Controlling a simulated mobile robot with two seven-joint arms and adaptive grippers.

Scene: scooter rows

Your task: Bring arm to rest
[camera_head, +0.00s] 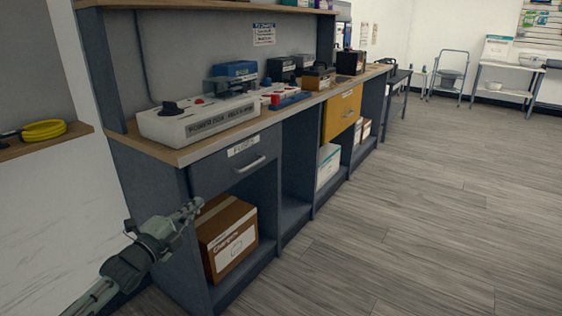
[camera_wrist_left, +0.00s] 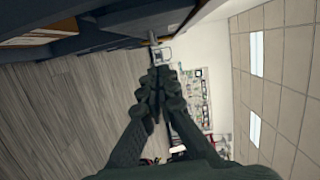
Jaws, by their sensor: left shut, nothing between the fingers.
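My left gripper (camera_head: 192,208) reaches in from the lower left in the head view, in front of the grey workbench (camera_head: 186,190). Its fingers are together and empty, and it appears close to the left end of the bench, below the drawer labelled "FUSES" (camera_head: 232,165). In the left wrist view the gripper's fingertips (camera_wrist_left: 158,72) meet in the middle of the picture with nothing between them. My right gripper does not show in either view.
A cardboard box (camera_head: 228,240) sits on the bench's lower shelf near the gripper. A white power supply unit (camera_head: 198,118) and other devices stand on the bench top. The wooden floor (camera_head: 440,220) to the right is clear. A step stool (camera_head: 450,75) and a white table (camera_head: 505,92) stand far back.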

